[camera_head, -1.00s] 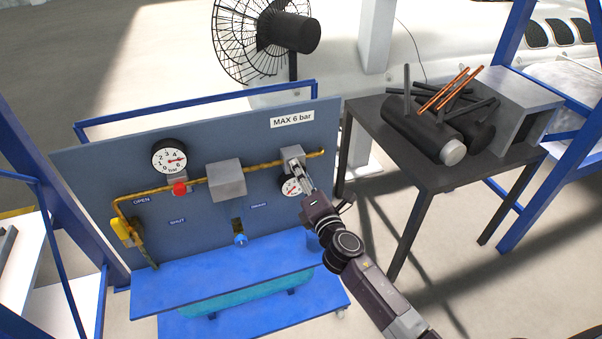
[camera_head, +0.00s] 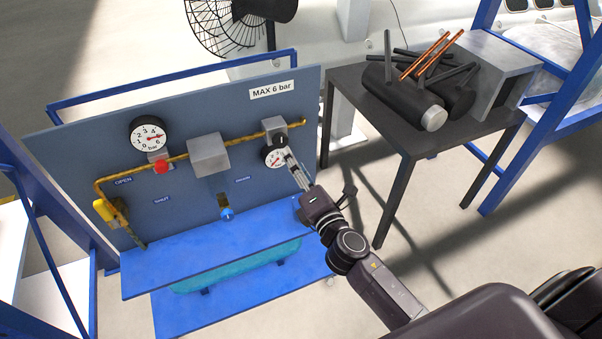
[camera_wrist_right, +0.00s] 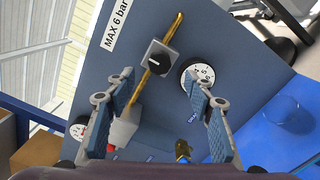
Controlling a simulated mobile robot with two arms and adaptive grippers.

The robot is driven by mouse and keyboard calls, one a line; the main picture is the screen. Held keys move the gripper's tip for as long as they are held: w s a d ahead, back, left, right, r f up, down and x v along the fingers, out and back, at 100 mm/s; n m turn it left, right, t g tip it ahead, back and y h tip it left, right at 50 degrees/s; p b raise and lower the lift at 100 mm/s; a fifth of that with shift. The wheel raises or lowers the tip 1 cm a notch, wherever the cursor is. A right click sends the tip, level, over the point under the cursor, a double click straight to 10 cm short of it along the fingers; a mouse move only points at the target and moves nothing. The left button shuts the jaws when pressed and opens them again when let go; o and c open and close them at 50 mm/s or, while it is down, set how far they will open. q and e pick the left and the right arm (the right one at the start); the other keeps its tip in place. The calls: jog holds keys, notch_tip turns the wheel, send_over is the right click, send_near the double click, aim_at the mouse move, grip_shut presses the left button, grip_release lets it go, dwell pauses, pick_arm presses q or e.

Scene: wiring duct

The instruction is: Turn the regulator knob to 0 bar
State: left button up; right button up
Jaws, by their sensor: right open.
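The regulator is a grey block (camera_head: 274,125) on the brass pipe at the panel's upper right, with a black knob (camera_head: 281,141) on its front. In the right wrist view the knob (camera_wrist_right: 157,62) shows whole, with a pale mark on its face. A white round gauge (camera_head: 273,157) with a red needle sits just below the regulator, partly covered by my gripper in the head view. My right gripper (camera_head: 291,159) is open and empty, in front of the gauge and apart from the knob. In the wrist view the knob appears between the spread fingers (camera_wrist_right: 160,84), beyond them. My left gripper is out of view.
A larger gauge (camera_head: 148,135), a red knob (camera_head: 161,167), a grey box (camera_head: 208,155), a yellow valve handle (camera_head: 106,210) and a blue knob (camera_head: 227,213) are on the panel. A dark table (camera_head: 346,88) with cylinders stands to the right. A blue shelf (camera_head: 160,276) juts out below.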

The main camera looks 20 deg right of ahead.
jog(key=shift+s, duration=1.9)
jog(key=shift+f, duration=0.1)
jog(key=s+d+f+m+g, duration=0.1)
jog(key=s+f+m+g, duration=0.25)
jog(key=f, duration=0.75)
jog(key=s+d+f+m+g, duration=0.1)
jog(key=s+f+m+g, duration=0.2)
jog(key=f, duration=0.9)
jog(key=s+f+m+g, duration=0.25)
jog(key=s+f, duration=0.25)
jog(key=f, duration=0.6)
jog(key=s+f+m+g, duration=0.2)
jog(key=s+f+m, duration=0.2)
jog(key=s+f, duration=0.3)
jog(key=s+f+m+g, duration=0.3)
jog(key=s+f, duration=0.4)
jog(key=s, duration=1)
jog(key=s+d+f+m+g, duration=0.1)
jog(key=s+f+m+g, duration=0.2)
jog(key=s+f+m, duration=0.2)
jog(key=s+f, duration=0.3)
jog(key=s, duration=0.4)
jog(key=shift+h, duration=0.3)
jog(key=shift+w, duration=0.1)
